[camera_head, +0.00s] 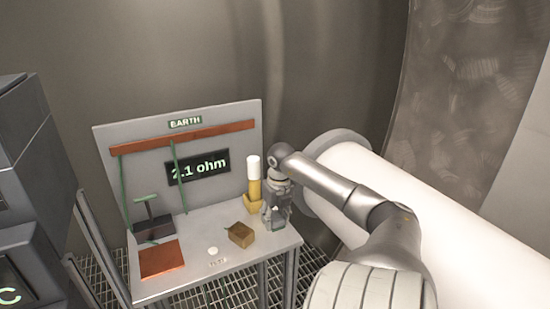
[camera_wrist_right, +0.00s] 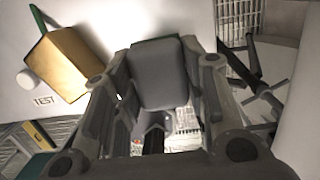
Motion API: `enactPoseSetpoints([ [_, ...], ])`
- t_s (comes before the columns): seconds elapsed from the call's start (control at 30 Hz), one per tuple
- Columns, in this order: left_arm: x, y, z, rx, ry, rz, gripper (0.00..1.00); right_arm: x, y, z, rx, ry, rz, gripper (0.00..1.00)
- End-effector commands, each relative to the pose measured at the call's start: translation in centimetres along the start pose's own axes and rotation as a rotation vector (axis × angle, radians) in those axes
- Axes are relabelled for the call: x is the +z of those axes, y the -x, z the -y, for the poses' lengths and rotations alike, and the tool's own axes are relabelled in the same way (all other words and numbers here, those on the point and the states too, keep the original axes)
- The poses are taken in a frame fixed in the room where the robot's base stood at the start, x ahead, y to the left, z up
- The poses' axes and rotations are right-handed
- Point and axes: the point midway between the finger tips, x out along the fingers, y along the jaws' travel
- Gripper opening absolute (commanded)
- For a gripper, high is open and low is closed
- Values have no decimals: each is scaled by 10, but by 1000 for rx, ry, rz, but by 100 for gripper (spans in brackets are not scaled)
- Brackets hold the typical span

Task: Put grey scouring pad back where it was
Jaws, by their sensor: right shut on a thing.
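The grey scouring pad (camera_wrist_right: 158,72) is a dark grey rounded block between the fingers of my right gripper (camera_wrist_right: 155,100) in the right wrist view. The gripper is shut on it. In the head view my right gripper (camera_head: 276,212) points down over the right end of the grey bench (camera_head: 205,263), just right of a yellow cylinder with a white top (camera_head: 254,183). The pad is hard to tell from the gripper there, and I cannot tell whether it touches the bench. My left gripper is not in view.
A brass block (camera_head: 241,234) sits left of the gripper, near a white button (camera_head: 212,251) marked TEST. A copper plate (camera_head: 162,259) and a green-handled clamp (camera_head: 150,217) are at the left. An upright panel (camera_head: 222,134) backs the bench. A white pipe (camera_head: 375,180) runs at the right.

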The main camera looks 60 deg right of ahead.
Motion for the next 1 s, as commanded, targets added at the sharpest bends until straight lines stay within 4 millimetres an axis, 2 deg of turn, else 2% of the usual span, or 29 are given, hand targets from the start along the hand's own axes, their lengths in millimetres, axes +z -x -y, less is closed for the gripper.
enactPoseSetpoints([
  [0.3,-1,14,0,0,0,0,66,0,-33,2,1,0,1,18],
  [0.63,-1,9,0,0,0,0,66,-1,-39,2,-1,1,1,17],
  [0.67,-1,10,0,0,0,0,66,-1,-38,2,-1,1,2,42],
  [0.8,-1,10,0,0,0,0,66,-1,-38,2,-1,1,1,60],
  [1.0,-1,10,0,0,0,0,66,-1,-38,2,0,1,1,61],
])
